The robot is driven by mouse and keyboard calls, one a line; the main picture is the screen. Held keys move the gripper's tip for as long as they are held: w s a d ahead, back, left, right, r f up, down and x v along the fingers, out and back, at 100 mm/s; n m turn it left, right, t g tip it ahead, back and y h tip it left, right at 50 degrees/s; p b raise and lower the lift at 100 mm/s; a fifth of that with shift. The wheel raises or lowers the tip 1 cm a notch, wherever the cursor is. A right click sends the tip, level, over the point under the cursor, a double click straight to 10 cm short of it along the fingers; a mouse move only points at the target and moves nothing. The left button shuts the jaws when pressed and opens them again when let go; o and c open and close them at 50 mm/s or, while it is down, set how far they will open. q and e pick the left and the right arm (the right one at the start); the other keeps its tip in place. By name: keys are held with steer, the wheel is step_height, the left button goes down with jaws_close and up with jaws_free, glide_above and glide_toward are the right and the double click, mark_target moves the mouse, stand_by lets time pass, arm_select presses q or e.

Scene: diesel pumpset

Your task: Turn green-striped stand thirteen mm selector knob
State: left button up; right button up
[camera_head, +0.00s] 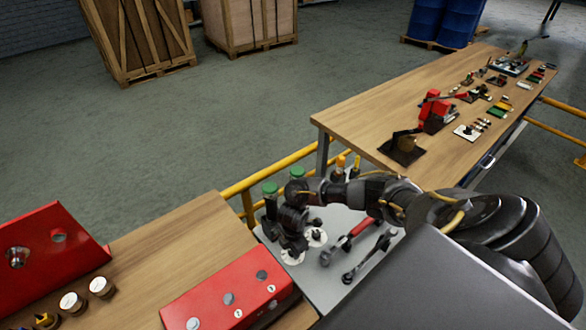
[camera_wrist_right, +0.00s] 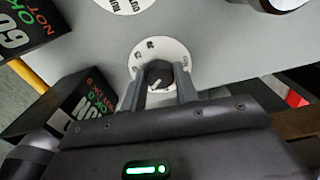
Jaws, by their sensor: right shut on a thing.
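In the right wrist view a black selector knob (camera_wrist_right: 159,73) with a pale pointer line sits on a round white dial (camera_wrist_right: 147,53) with dark markings. My right gripper (camera_wrist_right: 162,88) has one finger on each side of this knob and is shut on it. In the head view the right gripper (camera_head: 293,246) points down over a white dial (camera_head: 292,257) on the grey panel, hiding its knob. A second white dial (camera_head: 317,238) is beside it. Two green-topped stands (camera_head: 270,188) (camera_head: 297,172) stand behind. Which stand has green stripes is unclear. My left gripper is out of view.
Red-handled tool (camera_head: 350,234) and metal wrench (camera_head: 370,256) lie on the panel at right. A red box (camera_head: 228,292) is near left. A yellow rail (camera_head: 245,184) runs behind.

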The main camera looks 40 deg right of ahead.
steer(key=n+b, duration=0.1)
steer(key=n, duration=0.3)
steer(key=shift+f+n+b, duration=0.1)
steer(key=shift+n+b, duration=0.2)
steer(key=shift+b, duration=0.05)
steer(key=shift+n+b, duration=1.2)
steer(key=shift+n, duration=1.4)
steer(key=o, duration=1)
